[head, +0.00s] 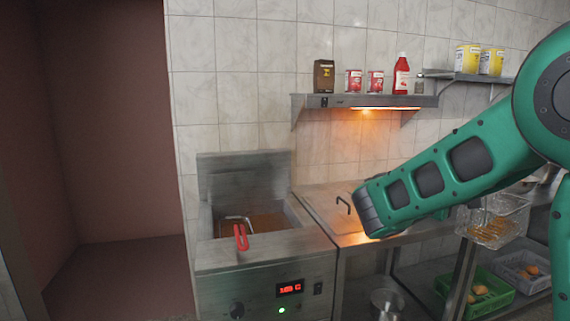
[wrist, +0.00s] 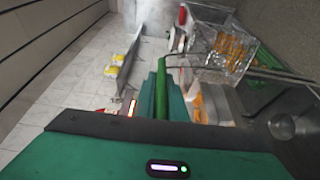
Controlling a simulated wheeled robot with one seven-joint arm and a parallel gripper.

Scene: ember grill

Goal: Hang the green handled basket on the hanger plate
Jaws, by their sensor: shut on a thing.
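The green handled basket is a wire basket (head: 490,222) with fries in it, below my arm at the right of the head view. In the wrist view its green handle (wrist: 175,78) lies between the fingers of my gripper (wrist: 165,74), which is shut on it. The wire basket reaches away to the upper right there. My gripper is hidden in the head view. An upright metal plate (head: 243,178), which may be the hanger plate, stands at the back of the fryer, apart from the basket. No hook detail is clear.
A red handled basket (head: 240,236) sits in the fryer (head: 262,248). A shelf (head: 365,101) with cans and a red bottle (head: 401,74) is on the tiled wall. A green crate (head: 478,292) and a grey crate (head: 522,272) with food stand low at right. A pot (head: 387,303) is below.

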